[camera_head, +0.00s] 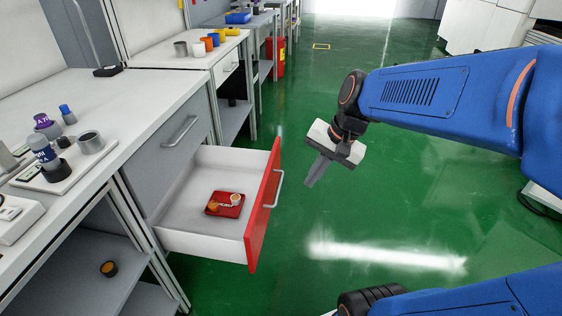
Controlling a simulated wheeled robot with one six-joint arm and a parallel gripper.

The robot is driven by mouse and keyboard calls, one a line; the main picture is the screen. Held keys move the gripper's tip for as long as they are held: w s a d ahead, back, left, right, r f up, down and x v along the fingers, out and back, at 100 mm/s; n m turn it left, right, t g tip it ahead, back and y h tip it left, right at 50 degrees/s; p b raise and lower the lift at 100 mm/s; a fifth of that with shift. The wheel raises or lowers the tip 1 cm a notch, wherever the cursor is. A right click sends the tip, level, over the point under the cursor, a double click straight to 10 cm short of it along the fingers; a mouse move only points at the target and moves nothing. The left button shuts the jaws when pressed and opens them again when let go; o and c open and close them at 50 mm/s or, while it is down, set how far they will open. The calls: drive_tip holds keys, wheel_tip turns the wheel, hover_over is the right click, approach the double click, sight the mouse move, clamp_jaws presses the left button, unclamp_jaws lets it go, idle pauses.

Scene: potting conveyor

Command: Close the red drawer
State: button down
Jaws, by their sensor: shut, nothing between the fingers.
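The red drawer (263,205) is pulled out from the grey cabinet under the white bench. Its front panel is red with a pale bar handle (275,189) on the outer side; its box is white inside. A small red tray (226,204) with small round items lies in it. My gripper (312,183) hangs in the air to the right of the drawer front, pointing down and slightly left. Its fingers are together and empty, apart from the handle in the picture. The inner end of the drawer is hidden in the cabinet.
A grey closed drawer with a handle (180,131) sits above the red one. The white benchtop (150,88) holds bottles and a metal cup (90,142). Coloured cups (213,39) stand on a bench behind. The green floor (420,235) right of the drawer is clear.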

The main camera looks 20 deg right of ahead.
drive_tip(key=w+d+f+m+t+y, duration=0.1)
drive_tip(key=w+d+f+m+y, duration=0.15)
drive_tip(key=w+d+m, duration=0.45)
drive_tip(key=w+d+f+m+t+y, duration=0.1)
drive_tip(key=w+d+f+m+y, duration=0.2)
drive_tip(key=w+m, duration=0.7)
drive_tip(key=n, duration=0.2)
approach(272, 166)
wheel_tip(272, 166, down, 4)
drive_tip(key=w+a, duration=0.2)
drive_tip(key=shift+w+a+h, duration=0.35)
drive_tip(key=shift+a+h, duration=0.1)
drive_tip(key=shift+a, duration=0.3)
drive_tip(key=w+a, duration=0.6)
drive_tip(key=a, duration=0.5)
drive_tip(key=w+a, duration=0.7)
drive_tip(key=a, duration=0.5)
drive_tip(key=shift+w, duration=0.15)
